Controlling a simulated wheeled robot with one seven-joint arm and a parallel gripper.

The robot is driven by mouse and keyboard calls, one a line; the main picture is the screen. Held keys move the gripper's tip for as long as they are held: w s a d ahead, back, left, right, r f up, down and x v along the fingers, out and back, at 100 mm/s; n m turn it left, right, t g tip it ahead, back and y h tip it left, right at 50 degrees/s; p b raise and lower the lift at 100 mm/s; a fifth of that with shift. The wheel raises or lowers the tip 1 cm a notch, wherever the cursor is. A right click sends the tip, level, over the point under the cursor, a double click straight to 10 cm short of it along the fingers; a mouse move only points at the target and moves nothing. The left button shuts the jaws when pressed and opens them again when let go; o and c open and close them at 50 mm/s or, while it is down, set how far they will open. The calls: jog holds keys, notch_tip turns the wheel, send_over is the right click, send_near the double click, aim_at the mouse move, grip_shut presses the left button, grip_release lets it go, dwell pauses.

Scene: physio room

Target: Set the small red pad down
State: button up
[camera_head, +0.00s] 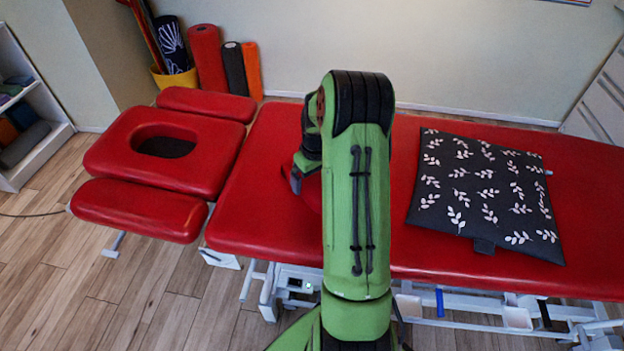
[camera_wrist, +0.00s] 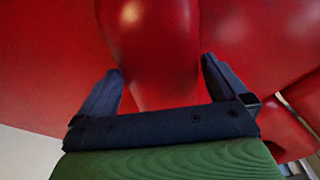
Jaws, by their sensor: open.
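The small red pad (camera_wrist: 150,45) is a smooth, rounded red shape in the wrist view. It lies between the two dark fingers of my gripper (camera_wrist: 161,67), which are spread apart. A gap shows beside the right finger; at the left finger I cannot tell whether it touches. In the head view a sliver of the pad (camera_head: 312,192) shows left of my green arm, over the red treatment couch (camera_head: 265,215). It appears to rest on the couch, but the arm hides most of it. My gripper (camera_head: 296,180) is largely hidden there too.
The couch's headrest (camera_head: 105,150) with a face hole is at the left. A dark leaf-patterned cushion (camera_head: 485,190) lies on the couch at the right. Rolled mats (camera_head: 208,58) stand against the back wall. Bare couch surface lies left of my arm.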

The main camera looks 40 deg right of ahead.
aim_at(314, 181)
notch_tip(314, 181, up, 11)
jog(key=s+p, duration=0.1)
jog(key=p, duration=0.2)
jog(key=s+a+r+t+h, duration=0.15)
jog(key=s+a+r, duration=0.25)
jog(key=a+r, duration=0.85)
jog(key=s+a+r+n+t+y, duration=0.1)
jog(key=s+a+t, duration=0.2)
jog(key=s+a, duration=1)
jog(key=shift+s+a+y, duration=0.35)
jog(key=shift+s, duration=0.5)
notch_tip(314, 181, up, 9)
jog(key=p, duration=0.9)
jog(key=shift+r, duration=0.2)
